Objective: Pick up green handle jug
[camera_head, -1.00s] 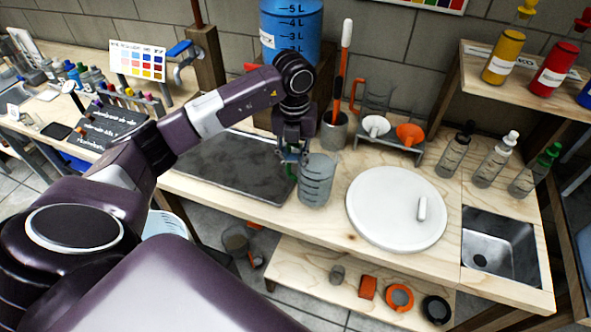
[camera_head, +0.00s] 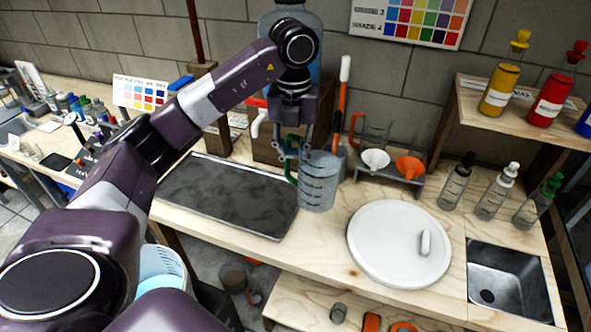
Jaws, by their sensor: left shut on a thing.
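The green handle jug (camera_head: 318,182) is a clear grey measuring jug with dark marks, upright near the middle of the workbench. Its green handle (camera_head: 291,172) is on its left side. My left gripper (camera_head: 293,157) comes down from above and is shut on this handle. The fingers hide part of the handle. Whether the jug's base touches the bench cannot be told for sure. My right gripper is not in view.
A dark slab (camera_head: 225,196) lies left of the jug, a round white board (camera_head: 385,246) to the right. Behind stand a rack with funnels (camera_head: 408,168) and a large water container (camera_head: 312,22). Several bottles (camera_head: 495,190) and a sink (camera_head: 508,283) are at the right.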

